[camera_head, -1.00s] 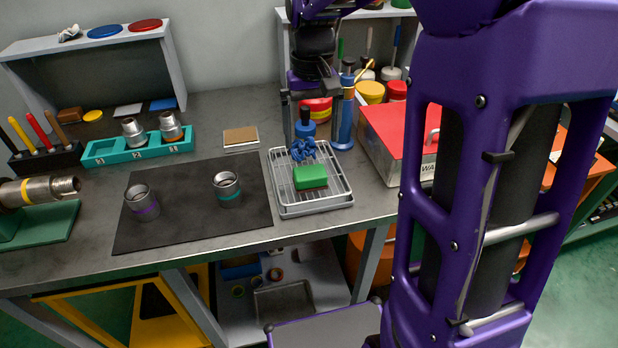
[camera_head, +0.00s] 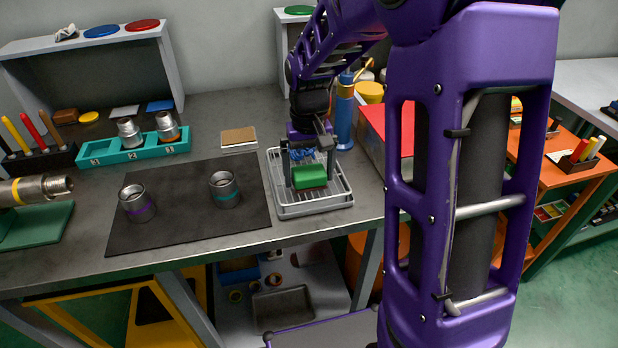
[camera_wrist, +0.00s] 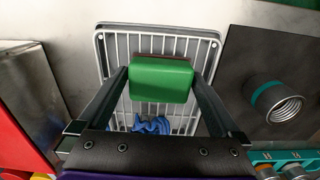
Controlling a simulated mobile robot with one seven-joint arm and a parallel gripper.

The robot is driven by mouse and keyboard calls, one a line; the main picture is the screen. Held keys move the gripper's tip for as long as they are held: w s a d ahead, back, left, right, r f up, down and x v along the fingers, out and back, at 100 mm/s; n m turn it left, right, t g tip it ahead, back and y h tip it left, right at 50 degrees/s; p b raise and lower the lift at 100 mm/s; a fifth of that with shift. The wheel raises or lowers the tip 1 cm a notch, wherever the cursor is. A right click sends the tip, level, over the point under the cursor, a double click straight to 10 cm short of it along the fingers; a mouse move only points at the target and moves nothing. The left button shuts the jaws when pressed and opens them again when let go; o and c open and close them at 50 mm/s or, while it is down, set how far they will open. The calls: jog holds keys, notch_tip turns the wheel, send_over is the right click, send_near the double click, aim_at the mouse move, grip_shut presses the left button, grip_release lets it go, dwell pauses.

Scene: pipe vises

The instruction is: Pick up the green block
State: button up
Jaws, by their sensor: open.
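The green block (camera_head: 309,176) sits in the grey wire tray (camera_head: 315,209) on the bench. It also shows in the wrist view (camera_wrist: 161,79), with a brown strip along its far edge. My gripper (camera_head: 308,182) is open, with one finger on each side of the block. In the wrist view the fingertips (camera_wrist: 161,72) flank the block. I cannot tell whether they touch it. A blue crumpled thing (camera_head: 301,153) lies behind the block in the tray and is partly hidden by my gripper.
A dark mat (camera_head: 180,207) with two metal pipe fittings lies left of the tray. A blue bottle (camera_head: 344,118) stands close behind it at the right. A red-topped case (camera_head: 374,118) is to the right. A brown-topped pad (camera_head: 238,137) lies behind the mat.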

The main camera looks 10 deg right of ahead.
aim_at(309, 171)
jog(key=c, duration=1.1)
notch_tip(309, 171, up, 10)
jog(key=shift+r+p, duration=0.1)
jog(key=shift+p, duration=0.9)
